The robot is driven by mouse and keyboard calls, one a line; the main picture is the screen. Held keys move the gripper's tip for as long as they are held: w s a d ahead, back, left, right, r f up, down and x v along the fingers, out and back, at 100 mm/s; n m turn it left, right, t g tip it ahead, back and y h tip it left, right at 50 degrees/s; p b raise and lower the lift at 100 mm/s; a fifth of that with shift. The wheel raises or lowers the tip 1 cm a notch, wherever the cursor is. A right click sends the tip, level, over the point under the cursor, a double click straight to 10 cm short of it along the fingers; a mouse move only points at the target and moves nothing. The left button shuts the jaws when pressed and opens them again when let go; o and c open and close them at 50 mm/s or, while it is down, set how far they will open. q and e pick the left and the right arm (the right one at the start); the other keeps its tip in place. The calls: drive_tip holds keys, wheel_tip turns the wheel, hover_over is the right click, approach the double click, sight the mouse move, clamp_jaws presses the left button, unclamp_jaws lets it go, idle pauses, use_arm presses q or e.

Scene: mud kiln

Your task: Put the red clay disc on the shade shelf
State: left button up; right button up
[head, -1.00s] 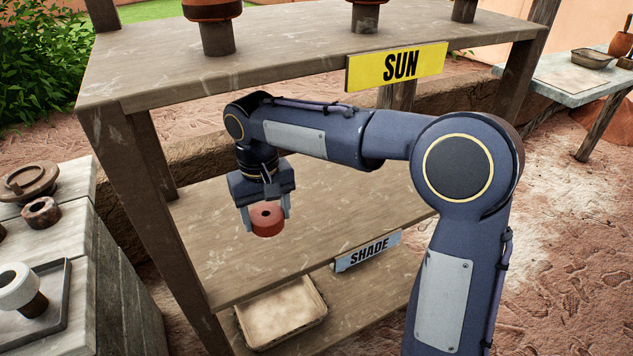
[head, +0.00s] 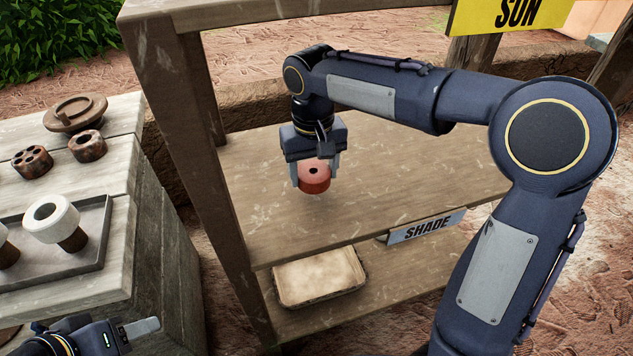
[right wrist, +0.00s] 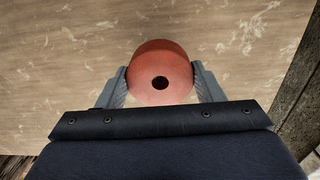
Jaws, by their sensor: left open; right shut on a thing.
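The red clay disc (head: 314,177) is a short round piece with a dark hole in its middle. My right gripper (head: 316,172) is shut on it, with a finger on each side. The disc is over the shade shelf (head: 390,170), the middle board with the grey SHADE sign (head: 427,227). I cannot tell whether it touches the board. In the right wrist view the disc (right wrist: 161,75) sits between the fingers (right wrist: 161,88) above the wooden board. My left gripper (head: 140,328) is at the bottom left, low beside the bench, with nothing seen in it.
A bench at left holds a grey tray (head: 95,250) with a white ring (head: 50,218) on a stub, and several brown clay pieces. The yellow SUN sign (head: 510,14) is top right. The shade board around the disc is clear.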

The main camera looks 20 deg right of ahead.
sight(314, 174)
wheel_tip(314, 174, down, 3)
drive_tip(key=shift+f+b, duration=0.15)
drive_tip(key=shift+b, duration=0.15)
drive_tip(key=o, duration=1.1)
drive_tip(key=shift+f, duration=0.1)
